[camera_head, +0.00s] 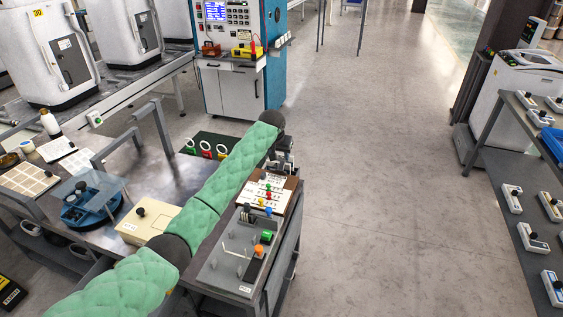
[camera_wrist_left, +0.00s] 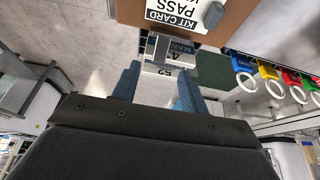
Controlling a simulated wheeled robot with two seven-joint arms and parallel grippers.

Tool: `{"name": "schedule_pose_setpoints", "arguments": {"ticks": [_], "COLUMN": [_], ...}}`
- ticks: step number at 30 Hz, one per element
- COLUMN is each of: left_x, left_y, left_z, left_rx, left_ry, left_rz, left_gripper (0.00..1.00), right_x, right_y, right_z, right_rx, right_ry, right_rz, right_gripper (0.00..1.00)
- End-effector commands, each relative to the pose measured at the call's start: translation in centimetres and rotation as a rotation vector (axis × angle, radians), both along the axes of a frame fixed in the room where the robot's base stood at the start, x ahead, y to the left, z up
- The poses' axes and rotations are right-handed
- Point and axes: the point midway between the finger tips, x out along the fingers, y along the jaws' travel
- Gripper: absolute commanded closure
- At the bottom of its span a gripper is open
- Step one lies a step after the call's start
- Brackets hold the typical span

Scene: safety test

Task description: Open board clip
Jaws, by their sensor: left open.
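The brown board (camera_head: 291,184) lies near the far end of the work table, with white cards and coloured pegs on or beside it. In the left wrist view, the board (camera_wrist_left: 240,22) carries a card reading "KIT CARD PASS" and a grey knob. A grey metal piece with a label (camera_wrist_left: 172,46), perhaps the board clip, sits at the board's edge. My left gripper (camera_head: 284,160) is at the board's far end, partly hidden by its green padded arm. Its blue fingers (camera_wrist_left: 160,80) are open, with the labelled piece at or just beyond their tips; contact cannot be told.
Coloured tags with white rings (camera_wrist_left: 272,80) hang beyond the board. A beige box (camera_head: 150,218) and a blue round fixture (camera_head: 88,205) stand left of my arm.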

Motion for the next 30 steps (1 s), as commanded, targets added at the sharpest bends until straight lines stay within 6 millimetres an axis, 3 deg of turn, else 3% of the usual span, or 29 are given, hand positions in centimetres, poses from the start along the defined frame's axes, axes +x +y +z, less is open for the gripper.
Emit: {"name": "schedule_pose_setpoints", "arguments": {"ticks": [3,6,15,27,30], "left_x": [0.5,1.1,2.4,2.6,2.6], "left_y": [-0.2,-0.4,-0.8,-0.9,-0.9], "left_z": [-1.3,-2.7,-5.9,-6.6,-6.6], "left_rx": [0.001,0.001,0.001,0.001,0.001], "left_ry": [0.003,0.004,0.003,0.002,0.002], "left_rz": [0.000,0.000,0.000,0.000,0.000], "left_gripper": [0.56,0.56,0.56,0.56,0.76], "right_x": [0.5,0.5,0.8,0.8,0.8], "right_y": [0.0,-0.2,0.0,0.0,0.0], "right_z": [-0.3,-2.7,-5.2,-6.0,-5.9], "right_rx": [0.000,-0.012,-0.013,-0.014,-0.013], "right_ry": [-0.009,0.005,0.005,0.010,0.008], "right_rz": [0.000,0.005,0.004,0.005,0.005], "right_gripper": [0.64,0.64,0.64,0.64,0.64]}}
